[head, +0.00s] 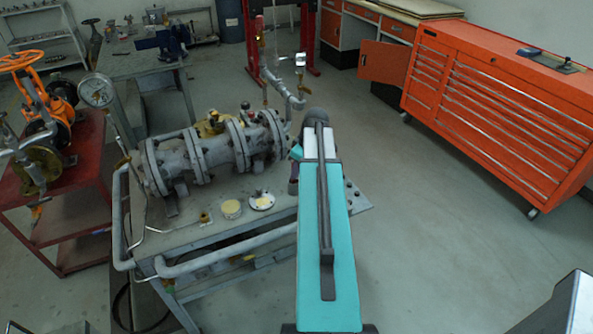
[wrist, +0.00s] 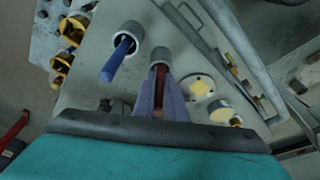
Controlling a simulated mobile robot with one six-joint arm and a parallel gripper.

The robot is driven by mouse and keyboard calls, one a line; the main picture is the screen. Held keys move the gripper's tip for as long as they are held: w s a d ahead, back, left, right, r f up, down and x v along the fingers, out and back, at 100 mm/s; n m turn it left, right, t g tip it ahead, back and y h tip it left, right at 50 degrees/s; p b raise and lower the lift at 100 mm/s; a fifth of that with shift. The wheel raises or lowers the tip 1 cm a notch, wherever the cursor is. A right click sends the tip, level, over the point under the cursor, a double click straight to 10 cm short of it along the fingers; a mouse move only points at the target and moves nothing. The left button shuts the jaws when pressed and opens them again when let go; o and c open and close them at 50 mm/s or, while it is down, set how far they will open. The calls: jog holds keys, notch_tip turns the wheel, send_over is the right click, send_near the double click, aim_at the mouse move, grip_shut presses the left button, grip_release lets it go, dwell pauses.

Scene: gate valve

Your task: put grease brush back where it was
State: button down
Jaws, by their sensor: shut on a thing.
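My gripper (wrist: 160,85) is shut on the grease brush (wrist: 158,90), seen in the wrist view as a narrow reddish-brown piece between the grey-purple fingers. The brush's upper end in that picture lines up with the open mouth of a grey cup (wrist: 160,53). I cannot tell how far it is inside the cup. A second grey cup (wrist: 132,56) beside it on the left holds a blue handle (wrist: 116,62). In the head view my arm hides the brush and most of the gripper.
The grey bench (head: 185,237) carries the flanged valve body (head: 215,150). A round tin (head: 231,208) and a disc with a yellow centre (head: 261,201) lie near its front. An orange tool cabinet (head: 490,105) stands right; a red cart (head: 85,212) stands left. Floor between bench and cabinet is clear.

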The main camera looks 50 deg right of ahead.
jog(key=shift+f, duration=0.2)
jog(key=c, duration=1.8)
grip_release()
jog(key=shift+r, duration=0.2)
jog(key=b+v, duration=0.2)
jog(key=v, duration=0.9)
jog(key=shift+r+b, duration=0.35)
jog(key=shift+r, duration=0.05)
jog(key=shift+s, duration=0.15)
